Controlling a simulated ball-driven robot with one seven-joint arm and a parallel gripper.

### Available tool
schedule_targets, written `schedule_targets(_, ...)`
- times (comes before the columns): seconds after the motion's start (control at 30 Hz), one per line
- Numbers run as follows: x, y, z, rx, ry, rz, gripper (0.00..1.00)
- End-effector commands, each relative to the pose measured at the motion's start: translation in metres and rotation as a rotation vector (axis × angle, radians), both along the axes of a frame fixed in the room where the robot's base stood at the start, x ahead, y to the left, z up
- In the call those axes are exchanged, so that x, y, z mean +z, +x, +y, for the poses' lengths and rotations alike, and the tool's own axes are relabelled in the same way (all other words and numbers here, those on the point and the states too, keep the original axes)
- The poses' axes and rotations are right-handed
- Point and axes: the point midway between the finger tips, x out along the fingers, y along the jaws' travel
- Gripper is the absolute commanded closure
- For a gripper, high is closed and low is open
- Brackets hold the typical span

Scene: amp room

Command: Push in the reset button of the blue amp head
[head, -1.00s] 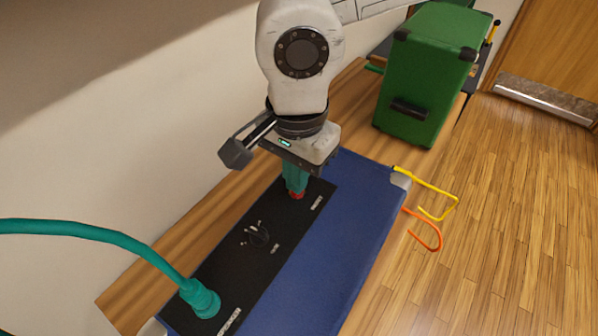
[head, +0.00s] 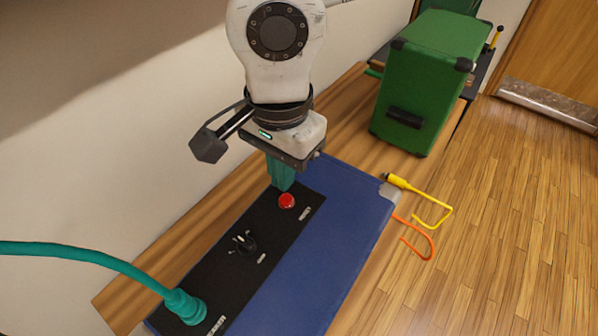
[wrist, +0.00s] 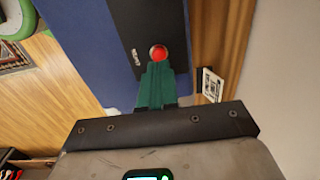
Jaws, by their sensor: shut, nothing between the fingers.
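The blue amp head (head: 318,240) lies on a wooden bench with a black panel strip (head: 219,268) along its top. The round red reset button (head: 287,201) is near the far end of the panel and now shows clear of the fingers in the head view. In the wrist view the button (wrist: 158,53) is just beyond the fingertips. My gripper (head: 281,186) is shut and empty, with teal fingers pointing down behind and slightly left of the button. I cannot tell whether the fingertips touch the panel or whether the button is pushed in.
A teal plug and cable (head: 184,305) sit in the panel's near end. A black selector knob (head: 243,243) is mid-panel. Yellow (head: 420,194) and orange (head: 416,240) cables hang off the right side. A green amp (head: 423,85) stands farther back. The wall is close on the left.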

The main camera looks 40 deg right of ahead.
Motion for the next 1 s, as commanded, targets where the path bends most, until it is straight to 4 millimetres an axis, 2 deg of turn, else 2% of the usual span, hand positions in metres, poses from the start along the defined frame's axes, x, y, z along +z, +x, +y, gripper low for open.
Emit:
schedule_targets(0.03,0.013,0.001,-0.002,-0.005,-0.002,-0.004,1.00)
schedule_targets(0.2,0.052,0.001,-0.003,-0.006,-0.003,-0.003,1.00)
schedule_targets(0.4,0.085,0.001,-0.003,-0.006,-0.003,-0.002,1.00)
schedule_targets(0.6,0.099,0.001,-0.003,-0.007,-0.003,-0.001,1.00)
schedule_targets(1.0,0.100,0.001,-0.003,-0.006,-0.003,0.000,1.00)
